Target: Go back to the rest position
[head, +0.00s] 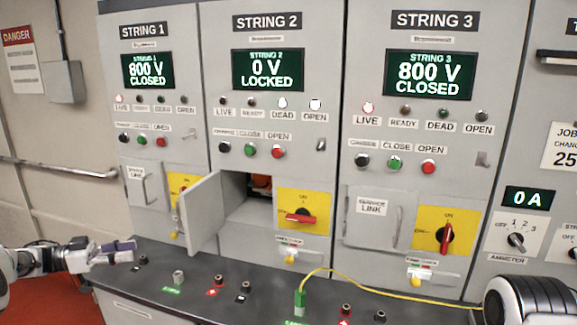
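My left gripper (112,252) is at the lower left, level with the front ledge, near the String 1 cabinet. It is seen side-on, and I cannot tell if its fingers are apart; no held object shows. My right arm shows only as a white and black link at the lower right; its gripper is out of view. The String 2 display (268,70) reads 0 V LOCKED. Its small door (203,212) stands open, with an orange-red part (261,183) inside. Its red switch handle (301,217) lies about level on a yellow plate.
The dark ledge (190,262) carries several sockets. A green plug (300,300) stands there with a yellow cable (385,291) running right. The String 3 service link door (372,215) is shut; its red handle (445,237) is upright. A wall rail (60,168) is at left.

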